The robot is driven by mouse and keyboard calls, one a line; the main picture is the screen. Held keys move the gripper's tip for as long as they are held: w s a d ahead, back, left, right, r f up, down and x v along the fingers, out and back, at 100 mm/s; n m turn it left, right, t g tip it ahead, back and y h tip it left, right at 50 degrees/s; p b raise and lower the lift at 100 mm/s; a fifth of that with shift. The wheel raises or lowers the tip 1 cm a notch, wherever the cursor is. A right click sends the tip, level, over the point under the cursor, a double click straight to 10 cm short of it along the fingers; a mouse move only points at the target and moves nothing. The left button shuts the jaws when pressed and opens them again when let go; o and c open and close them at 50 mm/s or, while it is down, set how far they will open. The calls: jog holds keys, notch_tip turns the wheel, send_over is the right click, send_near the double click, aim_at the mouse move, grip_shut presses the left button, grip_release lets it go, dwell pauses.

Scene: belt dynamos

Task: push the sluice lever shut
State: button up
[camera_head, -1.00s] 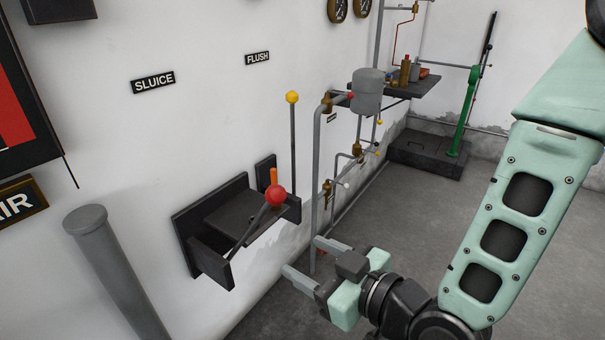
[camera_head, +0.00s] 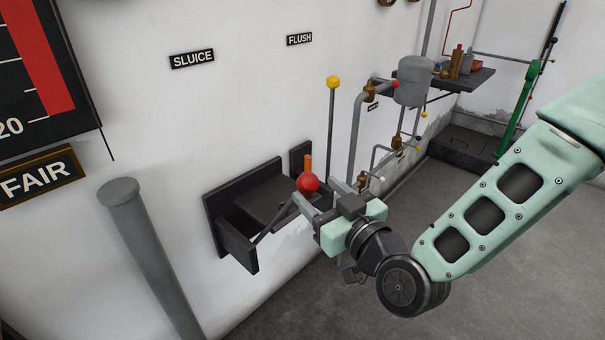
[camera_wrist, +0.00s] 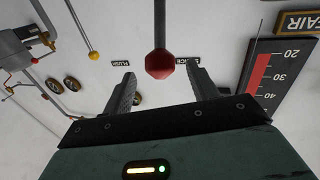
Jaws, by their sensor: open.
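The sluice lever has a red ball knob (camera_head: 308,183) on a dark rod (camera_head: 275,222) that slants up from a black wall bracket (camera_head: 238,247), under the SLUICE sign (camera_head: 192,59). My gripper (camera_head: 317,193) is open, right at the knob. In the wrist view the red knob (camera_wrist: 159,64) appears between the two spread fingertips (camera_wrist: 160,75), with a gap on either side. I cannot tell whether a finger touches the knob. An orange upright piece (camera_head: 308,162) stands just behind the knob.
A tall lever with a yellow knob (camera_head: 333,82) stands to the right, below the FLUSH sign (camera_head: 299,39). Pipes and a grey tank (camera_head: 413,80) lie beyond it. A thick grey post (camera_head: 150,250) stands at left. The floor (camera_head: 330,305) is clear.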

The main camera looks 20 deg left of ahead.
aim_at(302, 177)
jog(key=x, duration=0.6)
jog(key=shift+w+a+p, duration=0.1)
jog(key=shift+a+p, duration=0.1)
jog(key=shift+p, duration=0.2)
